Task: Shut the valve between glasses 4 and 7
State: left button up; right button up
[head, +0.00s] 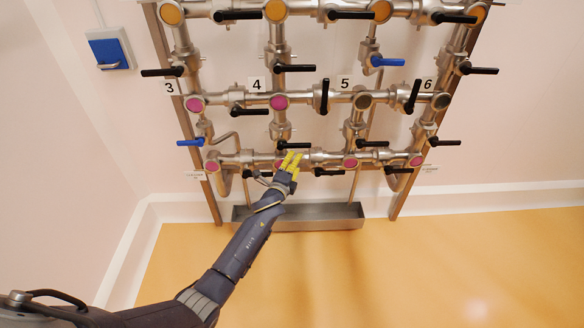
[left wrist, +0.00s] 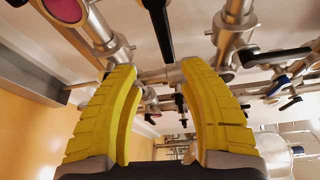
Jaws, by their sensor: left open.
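The label 4 (head: 256,84) is beside a pipe above a magenta sight glass (head: 279,102) in the middle row. Below it, a vertical pipe carries a valve with a black handle (head: 293,145) lying horizontally. I see no label 7, so I cannot tell which glass is 7. My left gripper (head: 293,158) has yellow fingers and is just below that handle, partly covering a bottom-row glass. In the left wrist view the left gripper (left wrist: 157,68) is open, with no object held between its fingers. A black handle (left wrist: 160,25) is above the fingertips. My right gripper is out of view.
Other black handles, such as one on the bottom row (head: 329,172), stick out close by. Blue handles (head: 387,62) are on side pipes. A metal trough (head: 318,217) is below the pipes. A blue wall box (head: 110,50) hangs left. The orange floor (head: 400,270) is clear.

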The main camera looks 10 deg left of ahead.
pick_arm(q)
jog(key=shift+s+a, duration=0.1)
jog(key=shift+s, duration=1.05)
jog(key=s+a+f+n+g+y, duration=0.1)
jog(key=s+f+n+g, duration=0.15)
jog(key=s+f, duration=1)
jog(key=s+a+f+n+g, duration=0.1)
jog(key=s+a+f+g, duration=0.15)
jog(key=s+f, duration=1)
jog(key=s+f+n+g+y, duration=0.1)
jog(key=s+f+g, duration=0.3)
jog(key=s+f, duration=0.9)
jog(key=s+a+f+n+g, duration=0.1)
jog(key=s+f+n, duration=0.3)
jog(key=s, duration=0.7)
jog(key=s+a+f+n+g, duration=0.2)
jog(key=s+f+n+g, duration=0.1)
jog(key=s+f, duration=0.5)
jog(key=s+a+f+n+g, duration=0.1)
jog(key=s+f+n, duration=0.4)
jog(key=s, duration=0.8)
notch_tip(320, 180, down, 2)
jog(key=shift+s+a+g, duration=0.25)
jog(key=shift+s+g, duration=0.1)
jog(key=shift+g, duration=0.55)
